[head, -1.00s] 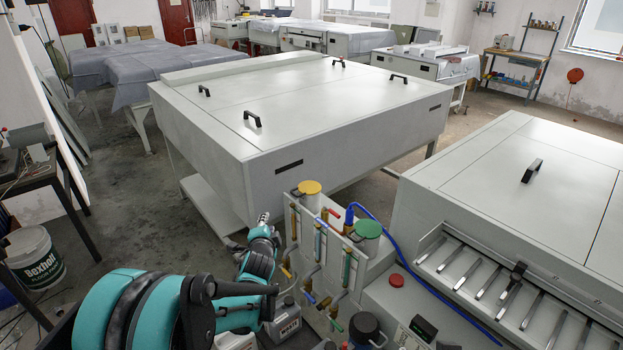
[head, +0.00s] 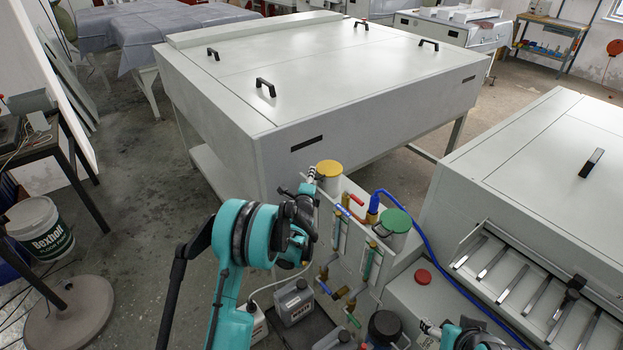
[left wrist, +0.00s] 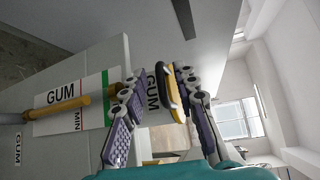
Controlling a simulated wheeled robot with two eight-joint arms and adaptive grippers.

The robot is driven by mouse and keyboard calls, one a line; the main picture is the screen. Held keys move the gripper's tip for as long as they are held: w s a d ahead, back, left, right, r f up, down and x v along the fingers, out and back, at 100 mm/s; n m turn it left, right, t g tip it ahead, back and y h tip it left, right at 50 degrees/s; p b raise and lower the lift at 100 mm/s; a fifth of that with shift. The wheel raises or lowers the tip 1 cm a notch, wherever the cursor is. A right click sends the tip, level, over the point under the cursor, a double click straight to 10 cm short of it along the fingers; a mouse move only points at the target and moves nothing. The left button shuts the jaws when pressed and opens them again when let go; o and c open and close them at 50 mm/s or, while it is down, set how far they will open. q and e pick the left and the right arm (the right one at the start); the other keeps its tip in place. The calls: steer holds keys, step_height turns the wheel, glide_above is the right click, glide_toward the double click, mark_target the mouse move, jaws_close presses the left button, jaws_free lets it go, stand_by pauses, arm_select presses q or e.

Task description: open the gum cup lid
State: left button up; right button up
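The gum cup (head: 331,185) is a white cup with a round yellow lid (head: 329,168), which lies on its top. In the left wrist view the cup's white side (left wrist: 152,95) carries the word GUM and the yellow lid (left wrist: 169,88) shows edge-on. My left gripper (head: 312,178) is at the cup's left side in the head view. In the left wrist view my left gripper (left wrist: 155,78) is open, with the lid's edge between its fingers, close to the right finger. Contact is unclear. My right gripper (head: 430,328) shows partly at the bottom edge; its finger opening is unclear.
A green-lidded cup (head: 396,220) and a blue hose (head: 430,220) stand right of the gum cup. Coloured valves and pipes fill the panel below. A grey canister (head: 294,302) stands lower left. The large grey machine (head: 300,100) is close behind the gum cup.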

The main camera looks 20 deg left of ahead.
arm_select(q)
steer(key=shift+w, duration=0.3)
jaws_close()
steer(key=shift+r, duration=0.2)
arm_select(e)
steer(key=shift+r, duration=0.15)
